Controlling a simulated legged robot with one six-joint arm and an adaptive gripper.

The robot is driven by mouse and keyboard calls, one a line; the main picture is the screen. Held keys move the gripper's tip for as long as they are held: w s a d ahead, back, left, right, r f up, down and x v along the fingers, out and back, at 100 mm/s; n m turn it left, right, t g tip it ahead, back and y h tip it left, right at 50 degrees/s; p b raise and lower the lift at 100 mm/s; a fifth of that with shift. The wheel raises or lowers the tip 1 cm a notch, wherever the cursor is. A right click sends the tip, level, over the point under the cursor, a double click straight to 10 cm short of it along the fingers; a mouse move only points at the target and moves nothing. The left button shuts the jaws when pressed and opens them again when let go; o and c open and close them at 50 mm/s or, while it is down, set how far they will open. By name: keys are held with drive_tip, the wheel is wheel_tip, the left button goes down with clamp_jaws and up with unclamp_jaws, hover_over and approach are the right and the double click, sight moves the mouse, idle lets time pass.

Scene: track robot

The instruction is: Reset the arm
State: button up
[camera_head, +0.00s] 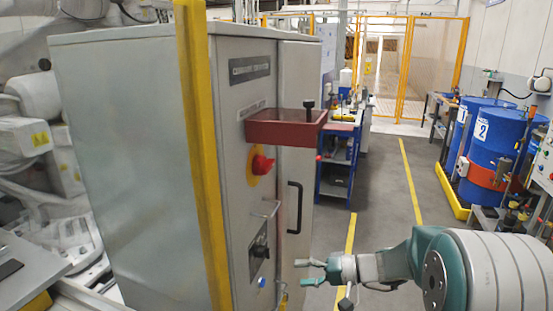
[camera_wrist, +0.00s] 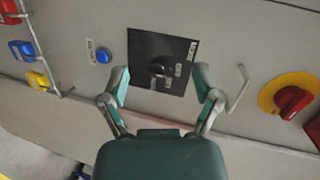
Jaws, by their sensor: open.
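My arm reaches in from the lower right of the head view. My gripper (camera_head: 308,272) is open and empty, in front of the lower part of the grey control cabinet (camera_head: 120,150). In the wrist view, my gripper (camera_wrist: 160,85) has its two fingers spread apart. Between them, beyond the tips, is a black switch plate (camera_wrist: 162,62) with a dark rotary knob (camera_wrist: 158,70). The fingers do not close on the knob. Whether a fingertip touches the panel I cannot tell.
A red rotary switch (camera_head: 262,165) on yellow and a red tray (camera_head: 285,128) are on the cabinet front, above my gripper. A yellow post (camera_head: 200,150) runs along the cabinet's edge. Blue barrels (camera_head: 490,145) stand at right. Floor (camera_head: 385,190) between is clear.

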drive_tip(key=s+d+r+t+h, duration=0.1)
drive_tip(key=s+d+r+h, duration=0.1)
drive_tip(key=s+h, duration=0.3)
drive_tip(key=s+d+r+h, duration=0.2)
drive_tip(key=s+h, duration=0.3)
drive_tip(key=s, duration=0.6)
drive_tip(key=s+d+r+t+h, duration=0.1)
drive_tip(key=s+d+h, duration=0.3)
drive_tip(key=s, duration=0.4)
drive_tip(key=shift+s+d+r+n+t+h, duration=0.2)
drive_tip(key=shift+d+r+n+t+h, duration=0.1)
drive_tip(key=shift+r+h, duration=0.15)
drive_tip(key=shift+a, duration=0.1)
